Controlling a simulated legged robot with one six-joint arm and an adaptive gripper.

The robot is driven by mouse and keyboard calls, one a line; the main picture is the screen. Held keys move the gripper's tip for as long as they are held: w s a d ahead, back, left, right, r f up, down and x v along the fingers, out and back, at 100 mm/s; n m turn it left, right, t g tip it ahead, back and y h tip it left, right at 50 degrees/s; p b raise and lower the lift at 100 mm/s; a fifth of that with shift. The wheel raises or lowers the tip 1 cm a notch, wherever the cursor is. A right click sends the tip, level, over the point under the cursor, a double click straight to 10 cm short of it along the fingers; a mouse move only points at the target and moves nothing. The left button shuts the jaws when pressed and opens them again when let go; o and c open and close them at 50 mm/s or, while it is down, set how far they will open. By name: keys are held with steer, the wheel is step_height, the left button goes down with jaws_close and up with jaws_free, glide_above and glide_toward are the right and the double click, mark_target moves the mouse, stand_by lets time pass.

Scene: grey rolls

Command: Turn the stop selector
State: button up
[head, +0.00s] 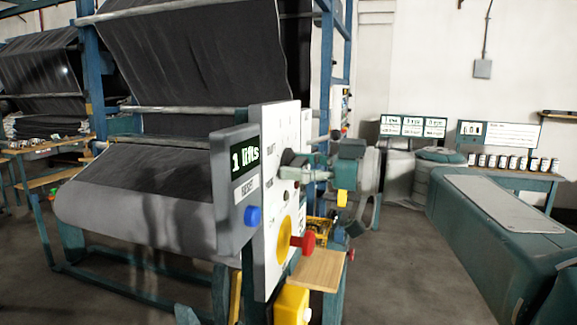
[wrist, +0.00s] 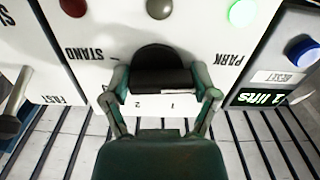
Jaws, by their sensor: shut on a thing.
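The stop selector is a black rotary knob with a raised bar (wrist: 160,76) on a white panel (wrist: 100,55). My gripper (wrist: 163,90) is shut on the bar, one finger at each end. In the wrist view the panel is upside down and the bar lies roughly level across the picture. STAND is printed left of the knob and PARK right of it. In the head view the selector (head: 291,158) is a dark knob high on the panel's face, and my gripper (head: 312,174) reaches it from the right, partly hiding it.
A grey box beside the panel has a lit lifts display (head: 245,160) and a blue button (head: 253,215). A red knob (head: 305,242) on a yellow disc sticks out below my gripper. A green lamp (wrist: 242,12) glows near PARK. A fabric roll (head: 140,215) lies left.

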steer(key=shift+d+n, duration=0.1)
steer(key=shift+n, duration=0.4)
steer(key=shift+s+d, duration=0.1)
steer(key=o, duration=1)
steer(key=shift+d, duration=0.1)
steer(key=v, duration=1.1)
steer(key=shift+d, duration=0.35)
steer(key=shift+s, duration=0.1)
